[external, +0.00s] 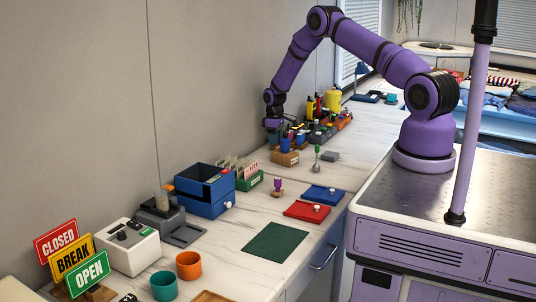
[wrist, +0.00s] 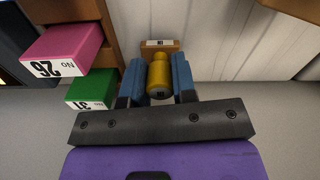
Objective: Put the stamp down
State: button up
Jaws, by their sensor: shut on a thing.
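My gripper (wrist: 158,82) is shut on the yellow handle (wrist: 160,75) of a stamp in the wrist view, one blue finger on each side. A small wooden block with a white label (wrist: 160,44) shows just beyond the handle's far end and appears to be the stamp's base. In the external view my gripper (external: 285,139) is low over a wooden block (external: 286,158) at the back of the counter. The held stamp is hard to make out there, and I cannot tell whether it touches anything.
Pink (wrist: 62,50) and green (wrist: 92,92) numbered blocks stand close left in the wrist view. On the counter are a purple-handled stamp (external: 277,184), a green-handled item (external: 317,153), a red pad (external: 306,210), a blue pad (external: 325,194) and a bare green mat (external: 276,243).

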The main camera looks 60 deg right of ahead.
jog(key=shift+f, duration=0.1)
jog(key=o, duration=0.9)
jog(key=s+a+r, duration=0.1)
jog(key=a+r, duration=0.2)
jog(key=r, duration=0.7)
jog(key=s+a+r+t, duration=0.1)
jog(key=s+a+r, duration=0.15)
jog(key=r, duration=0.85)
jog(key=a+r, duration=0.3)
jog(key=r, duration=0.7)
jog(key=s+a+r+t, duration=0.1)
jog(key=s+a+r, duration=0.85)
jog(key=r, duration=0.45)
jog(key=s+a+r+m+t, duration=0.1)
jog(key=s+a+r, duration=0.3)
jog(key=s, duration=0.4)
jog(key=s+a+r+t, duration=0.1)
jog(key=s+a+r, duration=0.2)
jog(key=s, duration=0.6)
jog(key=shift+m+t, duration=0.4)
jog(key=shift+t, duration=0.2)
jog(key=s+a, duration=0.1)
jog(key=s, duration=0.4)
jog(key=s+a+f, duration=0.1)
jog(key=s, duration=0.4)
jog(key=s+a, duration=0.2)
jog(key=s, duration=0.3)
jog(key=shift+a+f, duration=0.1)
jog(key=shift+f, duration=0.05)
